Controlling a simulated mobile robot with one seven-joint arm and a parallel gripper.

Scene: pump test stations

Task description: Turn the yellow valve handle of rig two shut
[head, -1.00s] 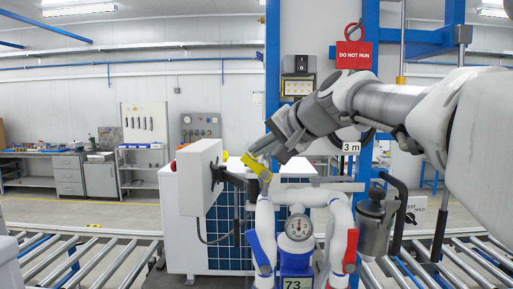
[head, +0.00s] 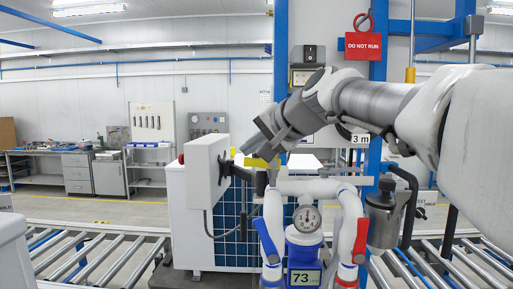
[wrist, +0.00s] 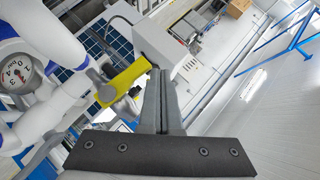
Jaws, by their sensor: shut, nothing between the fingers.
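The yellow valve handle (head: 262,163) sits at the top left of the white pipework, beside a grey box, and looks nearly level in the head view. In the wrist view the handle (wrist: 124,82) is a flat yellow bar left of my fingers. My gripper (head: 246,146) is shut and empty, its fingers pointing down and left just above the handle. In the wrist view its closed fingertips (wrist: 159,72) are close to the handle's upper right end. I cannot tell whether they touch it.
A grey box (head: 205,172) on a bracket stands close left of the fingertips. White pipes with a blue lever (head: 267,240), a red lever (head: 361,240) and a dial gauge (head: 306,218) are below. A metal canister (head: 383,215) hangs to the right. Roller conveyors flank the rig.

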